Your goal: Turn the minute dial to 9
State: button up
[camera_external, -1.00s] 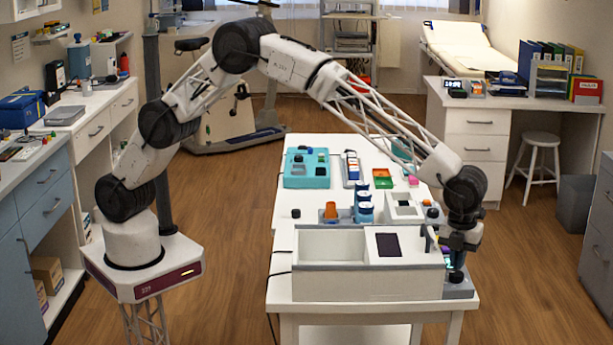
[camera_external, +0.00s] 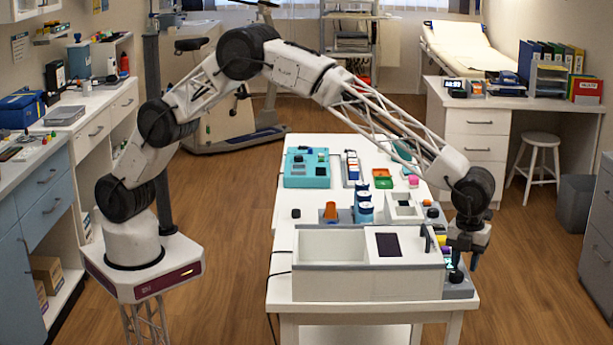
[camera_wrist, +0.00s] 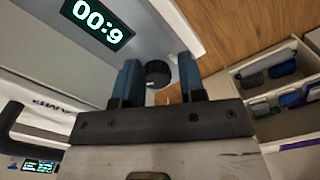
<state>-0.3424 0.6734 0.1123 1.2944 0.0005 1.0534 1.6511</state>
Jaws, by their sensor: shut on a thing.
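The black round dial (camera_wrist: 157,73) shows between my two blue-grey fingers in the wrist view, near their tips. My gripper (camera_wrist: 159,80) is shut on it. In the external view my gripper (camera_external: 465,265) is low at the table's near right corner, and the dark dial (camera_external: 457,277) shows just below the left finger, on a grey base (camera_external: 460,289). The dial's marks cannot be made out.
A white open box (camera_external: 340,280) with a dark panel (camera_external: 388,245) stands left of my gripper. A turquoise case (camera_external: 307,168) and several small items occupy the white table (camera_external: 285,225) farther back.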

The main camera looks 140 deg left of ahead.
jog(key=shift+o, duration=0.4)
jog(key=shift+d+f, duration=0.2)
jog(key=shift+f, duration=0.95)
jog(key=shift+o, duration=0.7)
jog(key=shift+a, duration=0.6)
grip_shut()
jog(key=shift+w+r, duration=0.2)
jog(key=shift+r, duration=3.45)
jog(key=shift+s+r, duration=0.1)
jog(key=shift+s+d+r, duration=0.4)
jog(key=shift+s+d, duration=0.1)
jog(key=shift+s, duration=0.25)
jog(key=shift+f, duration=0.1)
